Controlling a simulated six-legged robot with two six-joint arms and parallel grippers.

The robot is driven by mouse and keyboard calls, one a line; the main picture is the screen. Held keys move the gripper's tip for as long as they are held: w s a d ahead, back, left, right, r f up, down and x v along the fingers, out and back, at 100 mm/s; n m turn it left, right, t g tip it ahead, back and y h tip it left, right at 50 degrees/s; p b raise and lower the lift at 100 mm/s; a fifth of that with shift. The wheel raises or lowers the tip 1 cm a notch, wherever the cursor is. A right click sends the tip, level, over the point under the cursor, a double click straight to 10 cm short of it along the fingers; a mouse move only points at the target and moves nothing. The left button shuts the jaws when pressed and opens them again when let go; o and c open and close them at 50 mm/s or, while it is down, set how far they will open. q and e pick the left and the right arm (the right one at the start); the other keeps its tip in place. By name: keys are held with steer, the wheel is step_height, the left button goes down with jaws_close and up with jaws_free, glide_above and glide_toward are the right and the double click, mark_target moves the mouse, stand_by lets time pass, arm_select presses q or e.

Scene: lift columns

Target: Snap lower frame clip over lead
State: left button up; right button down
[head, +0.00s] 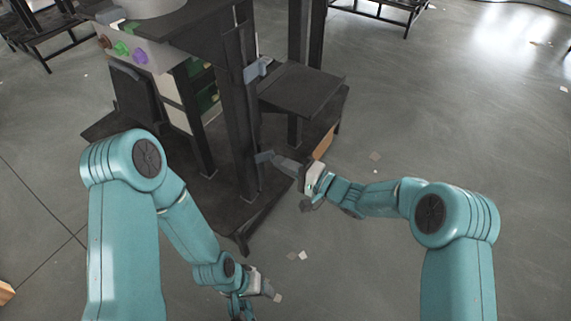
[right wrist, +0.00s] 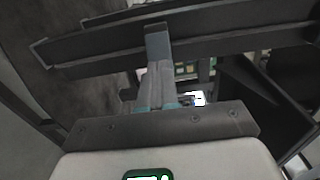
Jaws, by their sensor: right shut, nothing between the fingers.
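The lower frame clip (head: 263,157) is a small grey-blue piece on the dark upright post of the frame. My right gripper (head: 276,161) is shut and empty, its fingertips at the clip; whether they touch it I cannot tell. In the right wrist view the shut fingers (right wrist: 157,85) point at a grey piece, apparently the clip (right wrist: 157,42), in front of a dark bar. A similar upper clip (head: 256,70) sits higher on the post. I cannot make out the lead. My left gripper (head: 272,292) hangs low, away from the frame; its fingers are too small to read.
The dark frame (head: 236,120) stands on a dark base with a flat platform (head: 301,88) to its right. A panel with green and purple knobs (head: 124,47) is at upper left. An orange-brown block (head: 324,142) lies by the base. Open floor with scraps lies right.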

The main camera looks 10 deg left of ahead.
steer(key=p+v, duration=0.2)
steer(key=v, duration=0.5)
stand_by(0.4)
stand_by(0.3)
